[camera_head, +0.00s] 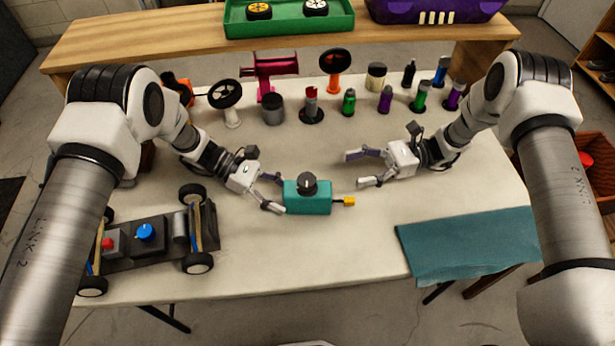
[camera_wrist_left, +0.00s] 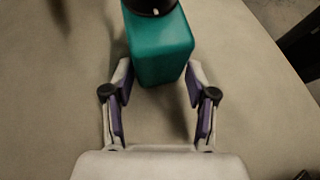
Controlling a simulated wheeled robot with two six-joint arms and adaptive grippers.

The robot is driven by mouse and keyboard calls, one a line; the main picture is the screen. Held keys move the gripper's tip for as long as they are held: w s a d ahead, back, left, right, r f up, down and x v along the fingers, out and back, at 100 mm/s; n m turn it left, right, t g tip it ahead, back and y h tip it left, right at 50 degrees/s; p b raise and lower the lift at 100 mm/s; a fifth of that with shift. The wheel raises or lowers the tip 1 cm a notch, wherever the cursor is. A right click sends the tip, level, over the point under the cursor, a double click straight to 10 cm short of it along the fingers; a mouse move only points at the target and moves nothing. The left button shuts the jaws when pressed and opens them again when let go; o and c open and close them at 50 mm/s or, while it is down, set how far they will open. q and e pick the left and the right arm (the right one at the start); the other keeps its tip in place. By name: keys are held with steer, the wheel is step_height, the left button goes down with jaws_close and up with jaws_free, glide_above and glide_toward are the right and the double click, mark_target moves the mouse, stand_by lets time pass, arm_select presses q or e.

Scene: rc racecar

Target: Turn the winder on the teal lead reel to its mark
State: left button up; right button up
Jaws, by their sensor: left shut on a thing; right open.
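The teal lead reel (camera_head: 308,203) is a small box on the table in the middle of the head view. Its winder (camera_head: 307,182) is a round black knob on top with a pale pointer line. A yellow plug (camera_head: 349,202) sticks out of its right end. My left gripper (camera_head: 279,194) is shut on the reel's left end. In the left wrist view the fingers (camera_wrist_left: 160,78) flank the near end of the box, and the winder (camera_wrist_left: 150,6) is cut by the top edge. My right gripper (camera_head: 356,169) is open and empty, right of and behind the reel. The winder's mark cannot be made out.
An RC car chassis (camera_head: 146,240) with a blue knob stands at the left front. Several bottles, a dark can (camera_head: 273,109) and stands with wheels line the back. A teal cloth (camera_head: 468,243) lies at the right front. The table between the cloth and bottles is mostly clear.

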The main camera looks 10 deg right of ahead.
mark_target(306, 179)
steer(key=a, duration=0.4)
steer(key=s+a, duration=0.1)
steer(key=a, duration=0.7)
steer(key=shift+s+a, duration=0.1)
steer(key=shift+s, duration=0.3)
steer(key=c, duration=1.2)
